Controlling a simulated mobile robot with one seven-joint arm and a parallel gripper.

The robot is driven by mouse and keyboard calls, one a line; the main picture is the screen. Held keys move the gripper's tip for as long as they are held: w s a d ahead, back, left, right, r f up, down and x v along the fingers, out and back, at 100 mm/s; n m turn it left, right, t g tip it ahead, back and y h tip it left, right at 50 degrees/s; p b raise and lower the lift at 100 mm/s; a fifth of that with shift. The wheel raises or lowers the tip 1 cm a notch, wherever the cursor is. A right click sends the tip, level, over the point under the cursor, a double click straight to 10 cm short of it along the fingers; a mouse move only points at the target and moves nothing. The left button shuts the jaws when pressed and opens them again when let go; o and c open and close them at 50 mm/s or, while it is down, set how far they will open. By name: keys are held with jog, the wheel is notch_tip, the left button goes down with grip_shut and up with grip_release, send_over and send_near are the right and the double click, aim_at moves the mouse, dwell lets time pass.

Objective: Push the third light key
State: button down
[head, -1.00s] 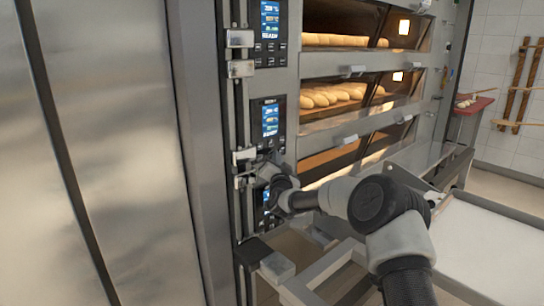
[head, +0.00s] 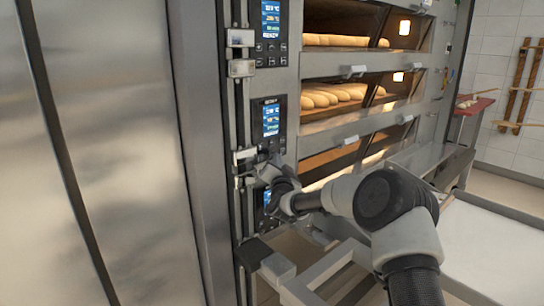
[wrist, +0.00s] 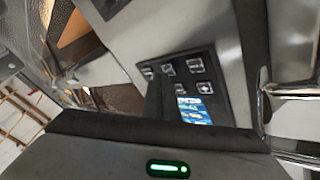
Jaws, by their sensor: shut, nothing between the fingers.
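My gripper (head: 268,165) is shut and empty, in front of the lower part of the oven's middle control panel (head: 270,118). In the head view it hides most of that panel's keys. In the wrist view a dark panel (wrist: 187,78) shows a lit screen (wrist: 193,111) and several small white-marked keys (wrist: 196,65). My dark fingers (wrist: 158,95) reach over the panel's left part and hide some keys. I cannot tell which key is the light key, or whether the fingertips touch the panel.
The top control panel (head: 270,32) is above, and a lower lit panel (head: 267,198) is partly behind my arm. Metal hinge brackets (head: 243,156) stick out left of the panels. Oven decks with bread (head: 335,96) lie right; a white-topped table (head: 495,250) stands at front right.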

jog(key=s+d, duration=0.3)
jog(key=shift+s+d, duration=0.25)
jog(key=shift+d, duration=0.05)
